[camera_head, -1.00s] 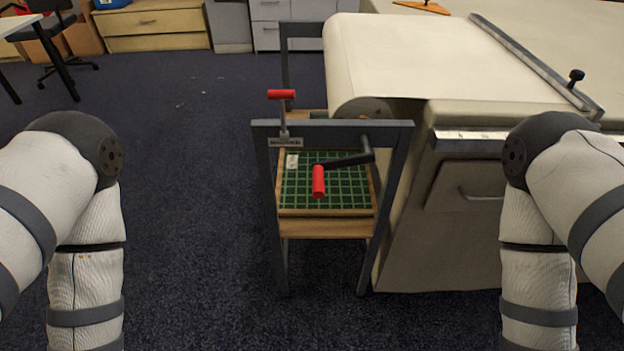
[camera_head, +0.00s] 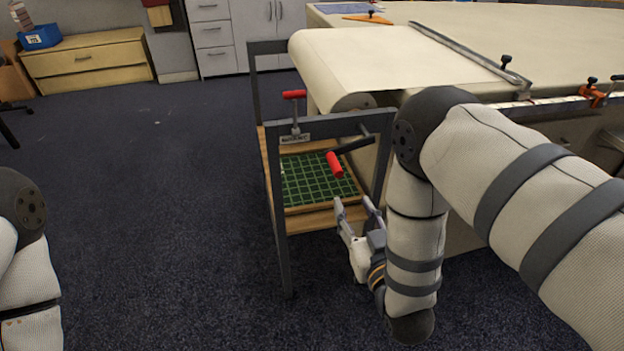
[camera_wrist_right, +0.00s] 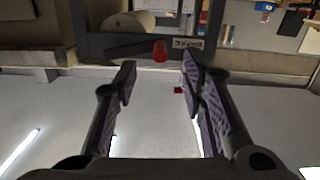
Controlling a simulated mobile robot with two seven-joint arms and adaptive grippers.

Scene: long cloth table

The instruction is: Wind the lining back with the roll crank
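The roll crank (camera_head: 352,146) is a dark arm with a red grip (camera_head: 334,165) on the near side of the grey roll stand (camera_head: 277,200). The cream lining (camera_head: 340,55) runs from the roll (camera_head: 355,102) in the stand onto the table. My right gripper (camera_head: 355,207) is open and empty, below and slightly right of the red grip, apart from it. In the right wrist view, the gripper (camera_wrist_right: 157,82) has its fingers spread, with the red grip (camera_wrist_right: 160,51) beyond them, between the tips. My left gripper is out of view; only my left arm shows at the left edge.
A green gridded mat (camera_head: 310,180) lies on the stand's wooden shelf. A metal bar (camera_head: 470,52) crosses the lining on the long table (camera_head: 570,40). The floor left of the stand is clear.

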